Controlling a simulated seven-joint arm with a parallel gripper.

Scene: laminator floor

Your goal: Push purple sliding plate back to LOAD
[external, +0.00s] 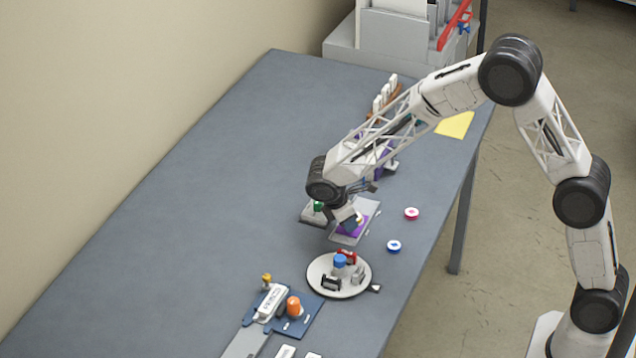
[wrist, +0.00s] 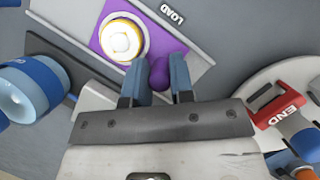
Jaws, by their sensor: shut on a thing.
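The purple sliding plate (wrist: 175,46) lies on a grey track in the wrist view, carrying a round white piece with a yellow rim (wrist: 123,40). A purple knob (wrist: 159,73) stands at the plate's near edge. My gripper (wrist: 158,66) is shut with the knob between its two fingers. The word LOAD (wrist: 173,14) is printed on the grey track beside the plate, past its upper right side. In the external view my gripper (external: 352,218) is low over the purple plate (external: 350,230) and partly hides it.
A white round turntable (external: 322,288) with a red END block (wrist: 281,104) is close beside my gripper. A pink puck (external: 411,213) and a blue puck (external: 394,246) lie to the right. A blue-and-white cylinder (wrist: 35,90) is at left in the wrist view. The table's left side is clear.

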